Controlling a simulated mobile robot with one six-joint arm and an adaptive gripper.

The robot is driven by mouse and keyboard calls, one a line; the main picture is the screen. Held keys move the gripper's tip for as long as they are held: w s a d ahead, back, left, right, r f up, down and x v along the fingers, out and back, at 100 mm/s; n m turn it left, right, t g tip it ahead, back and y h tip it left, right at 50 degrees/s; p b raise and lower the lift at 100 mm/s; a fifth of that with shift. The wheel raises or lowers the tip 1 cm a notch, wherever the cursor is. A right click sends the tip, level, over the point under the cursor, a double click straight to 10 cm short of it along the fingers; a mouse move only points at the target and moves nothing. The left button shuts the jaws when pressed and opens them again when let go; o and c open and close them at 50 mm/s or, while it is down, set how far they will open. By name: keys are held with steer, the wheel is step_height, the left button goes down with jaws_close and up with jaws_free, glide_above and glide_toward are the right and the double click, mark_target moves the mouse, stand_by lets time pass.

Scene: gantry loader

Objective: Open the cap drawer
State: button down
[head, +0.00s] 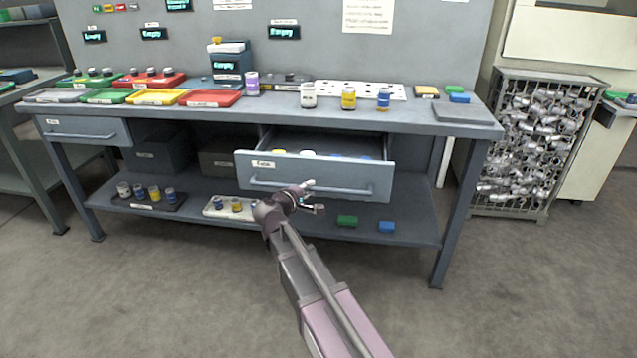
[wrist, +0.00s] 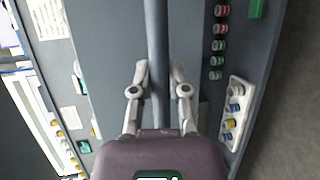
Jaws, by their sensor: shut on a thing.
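The cap drawer (head: 370,178) is pulled out from under the bench top, and its label appears to read "Caps". Several coloured caps show inside it. Its long bar handle (head: 345,190) runs across the front; in the wrist view the bar (wrist: 157,35) passes between the two fingers. My gripper (head: 306,188) is at the left-middle part of the handle. In the wrist view my gripper (wrist: 158,80) is shut on the bar, with one finger on each side. The exact finger contact is small in the head view.
The bench top (head: 280,116) holds coloured trays and jars. A second drawer (head: 80,132) at the left is shut. The lower shelf (head: 400,212) holds bins, a tray of jars (head: 230,214) and coloured blocks. A wire cage (head: 530,145) stands right. The floor in front is clear.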

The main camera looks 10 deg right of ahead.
steer(key=s, duration=0.1)
steer(key=s+a, duration=0.1)
steer(key=s, duration=0.1)
steer(key=s+a, duration=0.1)
steer(key=shift+s, duration=0.2)
steer(key=shift+d, duration=0.1)
steer(key=c, duration=0.6)
jaws_free()
steer(key=shift+d, duration=0.1)
steer(key=shift+s, duration=0.1)
